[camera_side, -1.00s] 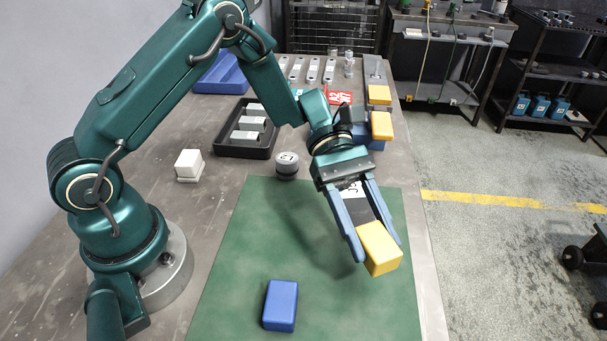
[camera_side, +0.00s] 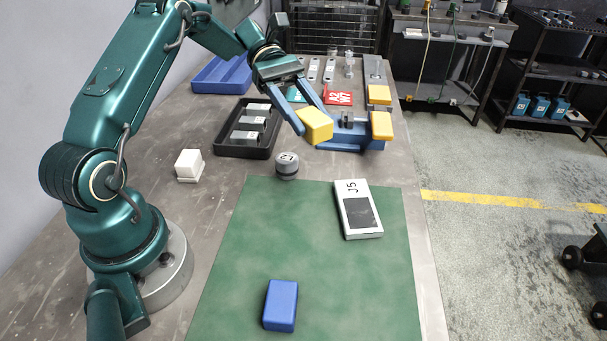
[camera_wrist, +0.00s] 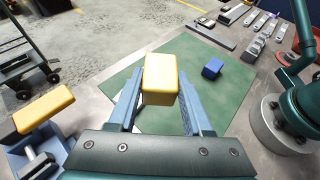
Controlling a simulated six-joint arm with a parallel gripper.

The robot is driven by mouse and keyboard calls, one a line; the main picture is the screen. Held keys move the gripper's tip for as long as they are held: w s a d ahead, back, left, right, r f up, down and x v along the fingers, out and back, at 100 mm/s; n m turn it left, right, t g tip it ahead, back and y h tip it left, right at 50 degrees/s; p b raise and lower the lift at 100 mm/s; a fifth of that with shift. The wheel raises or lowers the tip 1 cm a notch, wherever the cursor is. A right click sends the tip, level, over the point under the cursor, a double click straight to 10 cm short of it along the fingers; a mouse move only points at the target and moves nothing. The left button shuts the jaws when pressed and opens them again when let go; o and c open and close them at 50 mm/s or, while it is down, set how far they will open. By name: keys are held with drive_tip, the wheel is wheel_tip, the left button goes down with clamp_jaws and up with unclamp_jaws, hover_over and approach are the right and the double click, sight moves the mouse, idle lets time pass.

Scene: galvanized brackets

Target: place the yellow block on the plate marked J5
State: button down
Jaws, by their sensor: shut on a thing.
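The yellow block (camera_side: 316,126) is held between the blue fingers of my gripper (camera_side: 306,118), which is shut on it. The block is in the air near the blue vise, beyond the far edge of the green mat. It also shows in the wrist view (camera_wrist: 160,80) between the fingertips of my gripper (camera_wrist: 160,92). The white plate marked J5 (camera_side: 371,228), with a dark square on its face, lies on the right part of the green mat. Nothing rests on it.
A blue block (camera_side: 281,305) lies on the near part of the green mat (camera_side: 230,270).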

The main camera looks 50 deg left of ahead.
drive_tip(key=a+t, duration=0.1)
drive_tip(key=a, duration=0.1)
drive_tip(key=n, duration=0.1)
hover_over(350, 198)
wheel_tip(350, 198, down, 8)
drive_tip(key=shift+d+r, duration=0.1)
drive_tip(key=shift+r, duration=0.15)
drive_tip(key=shift+f, duration=1.9)
drive_tip(key=shift+f, duration=0.1)
drive_tip(key=shift+c, duration=1.6)
unclamp_jaws()
